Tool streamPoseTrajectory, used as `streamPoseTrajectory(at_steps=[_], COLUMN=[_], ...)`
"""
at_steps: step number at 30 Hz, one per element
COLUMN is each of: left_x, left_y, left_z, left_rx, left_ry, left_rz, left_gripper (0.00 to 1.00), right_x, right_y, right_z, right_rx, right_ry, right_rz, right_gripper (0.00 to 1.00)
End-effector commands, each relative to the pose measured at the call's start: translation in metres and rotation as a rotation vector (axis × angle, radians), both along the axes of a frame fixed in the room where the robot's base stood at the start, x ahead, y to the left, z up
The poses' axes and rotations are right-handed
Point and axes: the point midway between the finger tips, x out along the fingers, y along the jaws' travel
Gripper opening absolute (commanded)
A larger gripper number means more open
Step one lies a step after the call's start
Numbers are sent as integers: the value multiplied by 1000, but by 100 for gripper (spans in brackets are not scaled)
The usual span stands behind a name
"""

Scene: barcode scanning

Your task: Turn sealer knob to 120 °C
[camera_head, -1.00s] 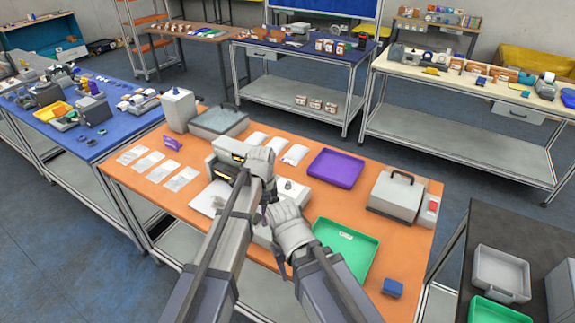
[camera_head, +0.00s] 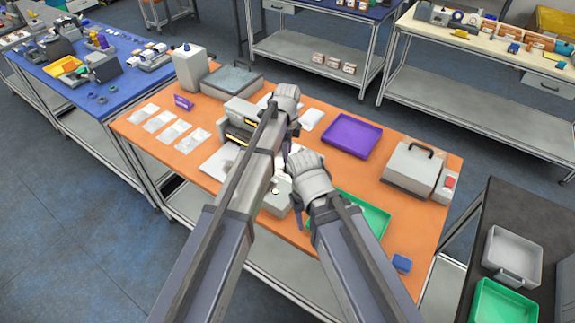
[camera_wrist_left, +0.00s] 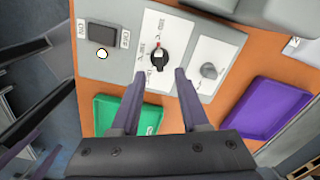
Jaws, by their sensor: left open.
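The sealer's control panel fills the upper middle of the left wrist view. A black knob (camera_wrist_left: 159,56) with a red mark sits on a white plate with small printed labels, too small to read. A grey knob (camera_wrist_left: 208,71) sits on a second white plate to its right. My left gripper (camera_wrist_left: 160,82) is open and empty, its fingers pointing at the panel just below the black knob, apart from it. In the head view the left gripper (camera_head: 287,148) is above the sealer (camera_head: 240,112), and the arms partly hide the panel. My right gripper (camera_head: 298,216) is beside the panel; its jaw opening is unclear.
A green tray (camera_head: 376,220) and a purple tray (camera_head: 352,136) lie on the orange table. A grey box with a handle (camera_head: 412,167) stands at the right. White packets (camera_head: 160,124) lie at the left. A blue block (camera_head: 401,264) is near the front edge.

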Motion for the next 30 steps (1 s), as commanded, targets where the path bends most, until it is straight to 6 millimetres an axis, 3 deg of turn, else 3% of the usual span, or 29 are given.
streamPoseTrajectory(at_steps=[1, 10, 22, 30], left_x=[0, 0, 0, 0], left_y=[0, 0, 0, 0], left_z=[-13, -48, -53, -53], left_rx=[0, 0, 0, 0], left_ry=[0, 0, 0, 0], left_rz=[0, 1, 1, 1], left_gripper=[45, 45, 45, 16], right_x=[0, 0, 0, 0], right_y=[0, 0, 0, 0], right_z=[-13, -48, -53, -53], right_rx=[0, -1, -1, -1], right_ry=[0, 0, 0, 0], right_rz=[1, 5, 4, 4], right_gripper=[50, 50, 50, 50])
